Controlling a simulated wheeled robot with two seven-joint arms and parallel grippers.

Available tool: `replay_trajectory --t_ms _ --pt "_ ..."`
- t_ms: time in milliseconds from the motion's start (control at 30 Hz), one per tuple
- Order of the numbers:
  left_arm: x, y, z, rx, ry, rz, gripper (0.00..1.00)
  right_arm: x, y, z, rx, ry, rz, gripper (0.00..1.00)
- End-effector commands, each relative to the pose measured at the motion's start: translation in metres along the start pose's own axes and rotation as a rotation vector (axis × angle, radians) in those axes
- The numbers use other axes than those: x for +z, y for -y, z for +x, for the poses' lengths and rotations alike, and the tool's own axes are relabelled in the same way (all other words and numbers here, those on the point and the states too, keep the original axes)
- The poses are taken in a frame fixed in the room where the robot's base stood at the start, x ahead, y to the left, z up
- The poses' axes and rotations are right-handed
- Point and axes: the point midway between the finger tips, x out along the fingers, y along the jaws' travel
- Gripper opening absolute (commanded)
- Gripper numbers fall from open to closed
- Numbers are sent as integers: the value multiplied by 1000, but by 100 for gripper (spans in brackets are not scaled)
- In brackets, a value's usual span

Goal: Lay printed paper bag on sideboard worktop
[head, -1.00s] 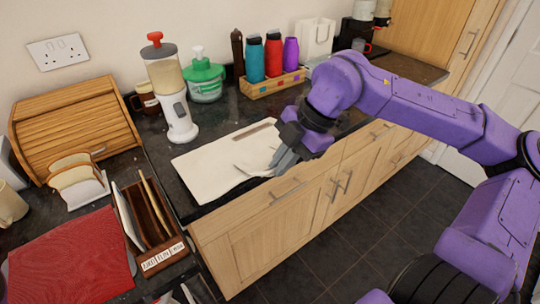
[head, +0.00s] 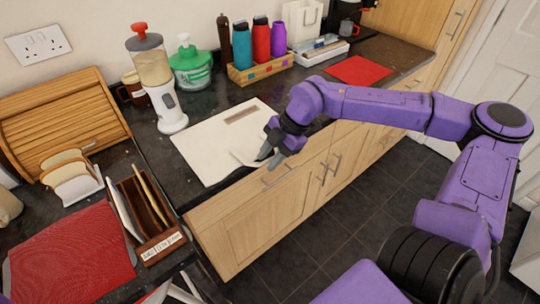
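The printed paper bag (head: 212,138) seems to be the pale flat sheet with a grey-brown printed bar, lying on the dark worktop (head: 190,193) near its front edge. A small fold or raised flap shows at its right front part. My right gripper (head: 270,157) is just beside that right front edge, above the worktop's front edge. Its two dark fingers look spread apart, with nothing clearly between them. Whether a fingertip still touches the sheet is hard to tell. My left gripper is not in view.
A wooden rack (head: 262,72) of bottles, a white tray (head: 318,54) and a red mat (head: 358,70) lie further right. A wooden sorter (head: 150,215) stands at the left front.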

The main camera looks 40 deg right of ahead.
Motion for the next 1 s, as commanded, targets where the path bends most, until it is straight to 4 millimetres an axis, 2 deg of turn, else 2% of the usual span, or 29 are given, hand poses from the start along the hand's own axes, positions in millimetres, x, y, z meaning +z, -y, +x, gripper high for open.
replay_trajectory --t_ms 233,333,700,833,1000 --pt "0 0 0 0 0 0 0 0 0 -1 1 0 0 33" --pt "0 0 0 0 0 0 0 0 -1 -11 4 -1 0 33" --pt "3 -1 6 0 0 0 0 0 -1 -97 5 -1 0 33" --pt "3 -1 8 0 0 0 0 0 -1 -115 3 1 0 33" --pt "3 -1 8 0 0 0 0 0 0 -121 1 0 -1 33"
